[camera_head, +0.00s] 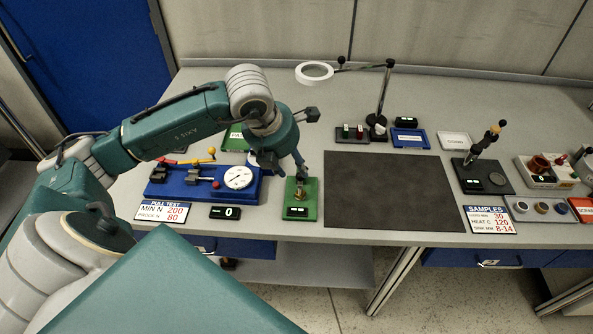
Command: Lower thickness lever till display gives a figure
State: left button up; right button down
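A small green stand (312,205) is at the table's front edge, with a brass-coloured part on it. Its small display (297,211) shows what look like dashes, not a figure. My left gripper (301,178) points down just above and behind this stand, close to the brass part. Whether it touches anything, and whether its fingers are open or shut, is too small to tell. A lever on this stand cannot be made out behind the gripper. My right gripper is not in view.
Left of the stand is a blue pull-test fixture (170,187) with a dial, and a display (225,212) reading 0. A bare dark mat (392,190) lies to the right. Beyond it is a black stand (497,178) with a tilted handle. A magnifier lamp (314,72) stands behind.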

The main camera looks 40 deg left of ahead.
pick_arm(q)
jog(key=v, duration=0.6)
jog(key=shift+s+d, duration=0.1)
jog(key=shift+s, duration=0.05)
